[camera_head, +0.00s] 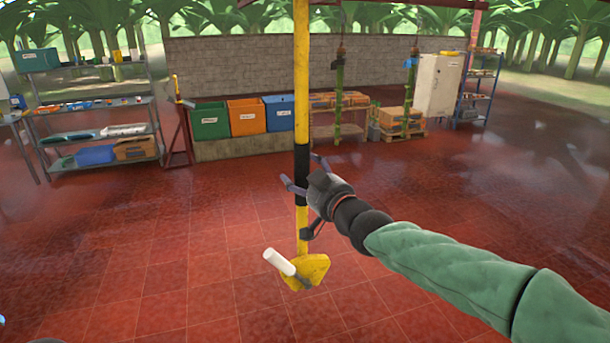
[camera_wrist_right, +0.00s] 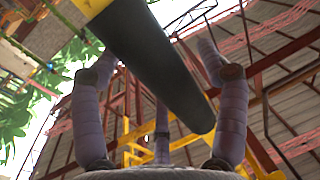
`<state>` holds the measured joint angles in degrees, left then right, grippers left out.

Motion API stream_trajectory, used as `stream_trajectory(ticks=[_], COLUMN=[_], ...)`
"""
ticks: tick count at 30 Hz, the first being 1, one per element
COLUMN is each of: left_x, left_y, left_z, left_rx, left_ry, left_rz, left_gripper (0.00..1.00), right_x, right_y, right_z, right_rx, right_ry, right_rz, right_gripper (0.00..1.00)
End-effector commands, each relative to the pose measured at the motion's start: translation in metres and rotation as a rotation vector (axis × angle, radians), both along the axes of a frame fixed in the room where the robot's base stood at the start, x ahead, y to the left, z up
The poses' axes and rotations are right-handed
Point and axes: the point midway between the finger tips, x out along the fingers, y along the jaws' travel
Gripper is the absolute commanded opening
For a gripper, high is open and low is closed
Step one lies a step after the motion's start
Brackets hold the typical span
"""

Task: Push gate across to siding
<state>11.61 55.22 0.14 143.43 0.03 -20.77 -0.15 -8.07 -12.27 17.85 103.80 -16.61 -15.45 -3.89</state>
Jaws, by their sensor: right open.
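A tall yellow pole (camera_head: 302,60) with a black sleeve (camera_head: 301,165) hangs down in the middle of the head view; I cannot tell if it is the gate. Its lower end has a yellow block (camera_head: 308,270) with a white cylinder (camera_head: 279,262). My right gripper (camera_head: 300,188) is open at the black sleeve, its fingers spread around it. In the right wrist view the black sleeve (camera_wrist_right: 150,60) runs between the open fingers; contact is unclear. My left gripper is not in view. No siding can be made out for certain.
Two green stems (camera_head: 339,90) (camera_head: 411,85) hang farther back on the right. Green, orange and blue bins (camera_head: 247,117) stand by the stone wall. A loaded shelf (camera_head: 95,105) is at the left, a white cabinet (camera_head: 439,85) at the right. The red tiled floor (camera_head: 170,235) is widely clear.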

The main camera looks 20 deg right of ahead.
Motion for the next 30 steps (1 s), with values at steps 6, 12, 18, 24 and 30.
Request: stream_trajectory(ticks=[6,12,18,24,30], left_x=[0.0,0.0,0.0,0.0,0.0], left_y=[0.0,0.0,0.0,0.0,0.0], left_z=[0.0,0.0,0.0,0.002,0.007], left_rx=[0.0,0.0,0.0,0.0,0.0], left_ry=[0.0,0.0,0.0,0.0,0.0], left_rz=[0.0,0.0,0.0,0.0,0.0], left_gripper=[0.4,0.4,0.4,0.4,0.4], right_x=[0.0,0.0,0.001,0.015,0.055], right_y=[0.0,0.0,0.0,0.001,0.001], right_z=[0.0,0.0,0.0,0.0,0.001], right_rx=[0.0,0.0,0.001,0.001,0.0], right_ry=[-0.001,-0.001,0.0,0.0,-0.001], right_rz=[0.0,0.0,0.0,0.0,-0.002], right_gripper=[0.74,0.18,0.0,0.0,0.0])
